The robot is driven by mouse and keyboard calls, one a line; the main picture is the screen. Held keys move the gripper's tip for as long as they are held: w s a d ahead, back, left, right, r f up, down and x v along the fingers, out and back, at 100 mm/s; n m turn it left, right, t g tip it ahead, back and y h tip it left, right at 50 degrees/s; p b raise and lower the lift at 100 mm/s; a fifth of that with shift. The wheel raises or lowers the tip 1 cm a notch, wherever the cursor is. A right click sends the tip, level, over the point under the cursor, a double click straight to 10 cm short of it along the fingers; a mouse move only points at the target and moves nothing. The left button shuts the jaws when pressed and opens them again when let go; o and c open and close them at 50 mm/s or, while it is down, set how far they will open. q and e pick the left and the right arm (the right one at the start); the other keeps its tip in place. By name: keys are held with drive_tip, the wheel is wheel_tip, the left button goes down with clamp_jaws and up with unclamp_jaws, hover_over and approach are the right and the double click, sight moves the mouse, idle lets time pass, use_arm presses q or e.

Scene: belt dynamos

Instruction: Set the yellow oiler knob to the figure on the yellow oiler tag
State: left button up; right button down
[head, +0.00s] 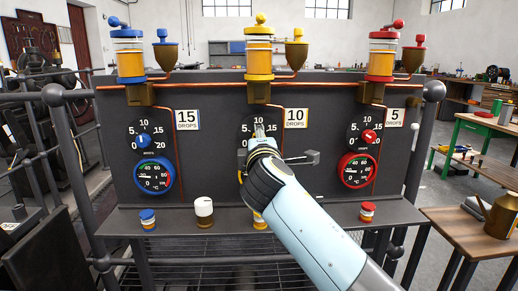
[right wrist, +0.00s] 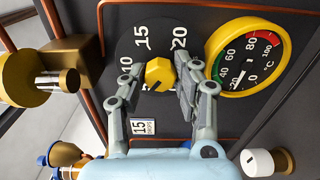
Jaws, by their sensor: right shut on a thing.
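The yellow oiler tag (head: 295,118) reads 10 DROPS, right of the yellow oiler's dial (head: 246,126). My right gripper (head: 259,130) reaches that dial and hides its knob in the head view. In the right wrist view the fingers of my right gripper (right wrist: 160,82) are shut on the yellow knob (right wrist: 160,73), one on each side. The dial (right wrist: 141,55) shows 10, 15 and 20 around it. A dark mark shows on the knob's lower part; the figure it points to cannot be told. My left gripper is not in view.
The blue tag (head: 187,119) reads 15 and the red tag (head: 397,116) reads 5. A yellow-rimmed gauge (right wrist: 248,58) lies close beside the yellow dial. A white-capped jar (head: 204,211) and small capped jars stand on the ledge (head: 180,228) below.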

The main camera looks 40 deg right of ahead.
use_arm(q)
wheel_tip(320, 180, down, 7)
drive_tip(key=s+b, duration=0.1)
drive_tip(key=b, duration=0.5)
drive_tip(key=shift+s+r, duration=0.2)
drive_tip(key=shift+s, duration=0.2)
use_arm(e)
drive_tip(key=m, duration=1)
drive_tip(key=shift+f+m, duration=0.3)
drive_tip(key=c, duration=1.3)
unclamp_jaws()
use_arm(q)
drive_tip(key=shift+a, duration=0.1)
use_arm(e)
drive_tip(key=o, duration=0.3)
drive_tip(key=shift+r, duration=0.2)
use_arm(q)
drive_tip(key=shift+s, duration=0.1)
use_arm(e)
drive_tip(key=shift+s, duration=0.1)
drive_tip(key=v, duration=0.7)
drive_tip(key=shift+s+a, duration=0.1)
drive_tip(key=shift+a, duration=0.05)
